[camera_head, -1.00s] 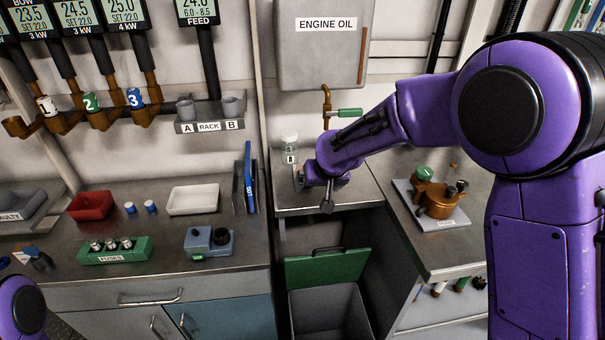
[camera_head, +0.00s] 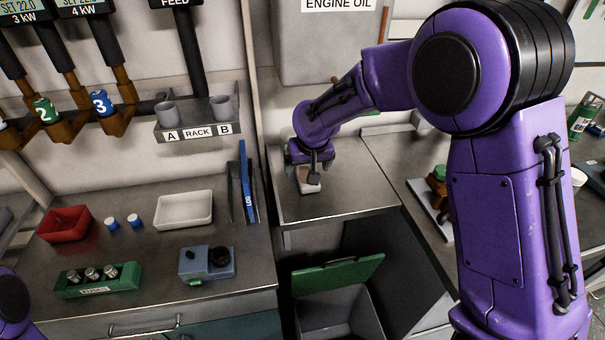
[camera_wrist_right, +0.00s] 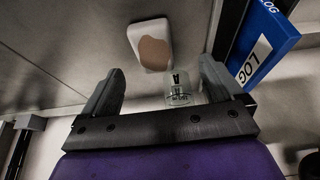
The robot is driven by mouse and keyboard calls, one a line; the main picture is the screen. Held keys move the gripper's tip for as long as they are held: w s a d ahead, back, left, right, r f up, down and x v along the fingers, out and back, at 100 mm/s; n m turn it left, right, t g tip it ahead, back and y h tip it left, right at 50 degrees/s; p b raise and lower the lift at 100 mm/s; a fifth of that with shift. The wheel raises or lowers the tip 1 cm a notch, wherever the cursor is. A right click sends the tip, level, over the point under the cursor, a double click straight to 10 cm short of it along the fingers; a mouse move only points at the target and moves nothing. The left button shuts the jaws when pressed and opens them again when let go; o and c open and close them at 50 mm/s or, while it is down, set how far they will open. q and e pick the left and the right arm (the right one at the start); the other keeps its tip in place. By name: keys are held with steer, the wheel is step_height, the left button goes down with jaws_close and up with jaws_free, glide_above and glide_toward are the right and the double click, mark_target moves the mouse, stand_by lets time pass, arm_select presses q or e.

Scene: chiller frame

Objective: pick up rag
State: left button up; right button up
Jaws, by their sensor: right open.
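My right gripper (camera_head: 309,173) is above the steel counter, its arm reaching in from the right. In the right wrist view the gripper (camera_wrist_right: 158,70) is open, with its two dark fingers wide apart and nothing held between them. A small white item with a brown patch (camera_wrist_right: 151,45) lies on the counter beyond the fingertips; it may be the rag. Its pale edge shows just below the gripper in the head view (camera_head: 311,189). A clear labelled jar (camera_wrist_right: 179,88) appears near the right-hand finger. My left gripper is out of view.
Blue binders (camera_head: 246,180) stand left of the right gripper; one marked LOG also shows in the wrist view (camera_wrist_right: 262,40). A white tray (camera_head: 184,224), red bin (camera_head: 63,222) and green fuse holder (camera_head: 97,289) occupy the left counter. An open bin with a green lid (camera_head: 338,276) is below.

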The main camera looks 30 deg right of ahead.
steer(key=x, duration=0.2)
steer(key=p+x, duration=0.1)
steer(key=x, duration=0.2)
steer(key=d+x, duration=0.1)
steer(key=x, duration=0.1)
steer(key=shift+s+f+p, duration=0.15)
steer(key=shift+f+p, duration=0.2)
steer(key=shift+p, duration=0.05)
steer(key=shift+s+r, duration=0.1)
steer(key=c, duration=1.2)
